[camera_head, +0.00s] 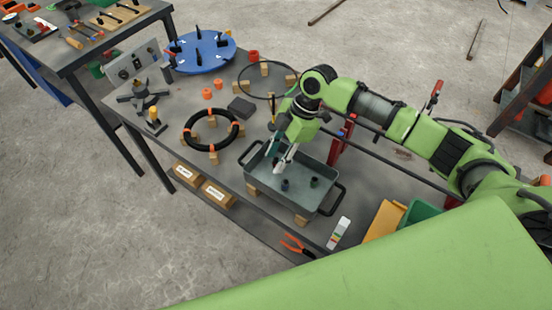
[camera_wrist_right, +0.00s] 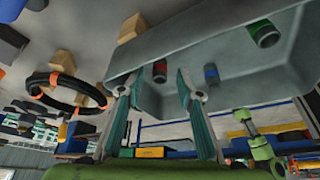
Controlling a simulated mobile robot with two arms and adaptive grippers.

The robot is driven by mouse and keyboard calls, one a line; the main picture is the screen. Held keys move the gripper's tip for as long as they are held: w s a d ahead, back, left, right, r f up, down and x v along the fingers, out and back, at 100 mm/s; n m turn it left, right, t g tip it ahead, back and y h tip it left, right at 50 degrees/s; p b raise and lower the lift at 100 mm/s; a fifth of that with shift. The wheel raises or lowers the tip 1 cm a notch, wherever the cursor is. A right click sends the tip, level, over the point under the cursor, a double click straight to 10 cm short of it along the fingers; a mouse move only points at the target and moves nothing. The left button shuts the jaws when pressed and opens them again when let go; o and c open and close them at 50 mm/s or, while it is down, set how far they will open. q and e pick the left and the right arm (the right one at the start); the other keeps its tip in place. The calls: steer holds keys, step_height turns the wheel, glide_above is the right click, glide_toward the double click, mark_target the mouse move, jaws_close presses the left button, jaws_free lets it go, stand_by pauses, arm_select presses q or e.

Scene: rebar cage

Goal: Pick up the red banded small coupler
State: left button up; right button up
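The red banded small coupler (camera_wrist_right: 160,71) is a dark short cylinder with a red band, inside the grey metal tray (camera_wrist_right: 225,75). In the right wrist view it shows between the two spread fingertips of my right gripper (camera_wrist_right: 158,84); I see no contact. In the head view my right gripper (camera_head: 281,168) points down into the tray (camera_head: 323,207), and I cannot make out the red banded coupler there. A blue banded coupler (camera_wrist_right: 211,73) and a larger green banded coupler (camera_wrist_right: 263,33) also lie in the tray. My left gripper is not in view.
The tray stands on wooden blocks on the dark table, with handles at its ends. Beside it are a black ring (camera_head: 188,139) with orange bands, a dark block (camera_head: 241,107), a red upright (camera_head: 337,146) and orange-handled pliers (camera_head: 297,245).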

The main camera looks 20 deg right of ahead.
steer(key=shift+a+f, duration=0.2)
steer(key=shift+f, duration=0.4)
jaws_close()
steer(key=shift+r, duration=0.2)
steer(key=shift+r+b, duration=0.3)
step_height(320, 180, up, 2)
steer(key=shift+r+b, duration=0.1)
steer(key=shift+b, duration=0.55)
steer(key=s+d+r+b, duration=0.2)
steer(key=s+r, duration=0.8)
steer(key=s, duration=0.4)
